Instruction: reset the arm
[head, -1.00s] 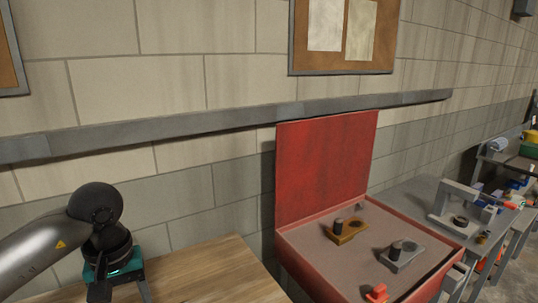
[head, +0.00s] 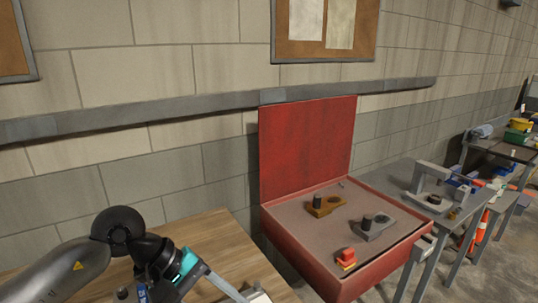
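My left arm (head: 75,268) comes in from the lower left, over the wooden table (head: 203,236). Its wrist has a teal band, and the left gripper (head: 208,280) points down and right toward the bottom edge of the head view. Its fingertips are cut off or too unclear to tell open from shut. A small pale object (head: 257,296) shows at the bottom edge close to the gripper; I cannot tell whether they touch. My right gripper is not in view.
A red case (head: 345,270) with its lid (head: 305,145) raised stands right of the table. It holds a brass part (head: 326,206), a grey part (head: 372,228) and a red piece (head: 346,258). A grey bench (head: 400,181) with a grey fixture (head: 430,187) lies further right.

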